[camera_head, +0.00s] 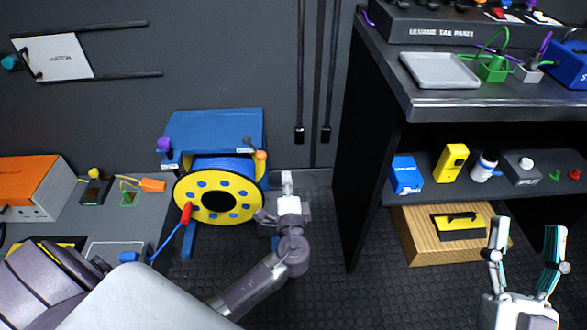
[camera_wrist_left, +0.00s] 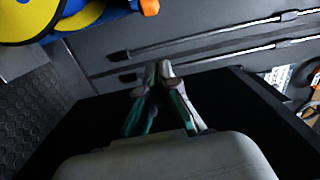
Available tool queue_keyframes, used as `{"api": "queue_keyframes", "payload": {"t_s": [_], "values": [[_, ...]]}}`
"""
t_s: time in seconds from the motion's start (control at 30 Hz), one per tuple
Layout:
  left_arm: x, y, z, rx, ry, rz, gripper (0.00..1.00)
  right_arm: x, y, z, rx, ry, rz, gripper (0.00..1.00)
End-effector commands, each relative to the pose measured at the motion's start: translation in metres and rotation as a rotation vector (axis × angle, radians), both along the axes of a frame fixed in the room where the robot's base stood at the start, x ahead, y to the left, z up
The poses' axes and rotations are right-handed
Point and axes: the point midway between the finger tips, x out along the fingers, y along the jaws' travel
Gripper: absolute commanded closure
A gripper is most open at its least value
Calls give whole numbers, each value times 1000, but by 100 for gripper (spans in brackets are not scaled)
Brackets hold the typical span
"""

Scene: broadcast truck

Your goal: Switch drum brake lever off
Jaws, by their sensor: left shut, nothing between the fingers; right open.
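The cable drum (camera_head: 209,207) has a yellow face with blue holes and hangs in a blue stand (camera_head: 225,127). A short lever with an orange tip (camera_head: 261,156) sits at the stand's upper right; it looks like the brake lever, but its setting cannot be told. My left gripper (camera_head: 287,178) is shut and empty, just right of the drum and below the orange tip, apart from it. In the left wrist view my left gripper (camera_wrist_left: 163,68) points at the dark wall, with the yellow drum (camera_wrist_left: 28,18) and orange tip (camera_wrist_left: 150,7) at upper left. My right gripper (camera_head: 526,228) is open and empty at lower right.
A purple knob (camera_head: 163,144) is at the stand's left. A red piece (camera_head: 186,213) with a blue cable is by the drum. Two black cables (camera_head: 299,135) hang behind my left gripper. A shelf unit (camera_head: 350,180) stands right, with a wooden box (camera_head: 415,238) below.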

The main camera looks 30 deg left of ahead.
Motion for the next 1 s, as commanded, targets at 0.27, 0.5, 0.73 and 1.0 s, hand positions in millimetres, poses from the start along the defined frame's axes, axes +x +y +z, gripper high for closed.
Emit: {"api": "queue_keyframes", "payload": {"t_s": [0.27, 0.5, 0.73, 1.0], "values": [[0, 0, 4, 7, -10, 2, 100, -3, -1, 5, 3, -13, 0, 39], [9, 5, 4, 8, -12, 3, 100, -6, -1, 8, 13, -45, 2, 39], [44, 29, 4, 9, -12, 5, 100, -27, -3, 26, 63, -212, 12, 39], [82, 61, 3, 8, -7, 3, 100, -68, -11, 49, 143, -470, 24, 39]]}}
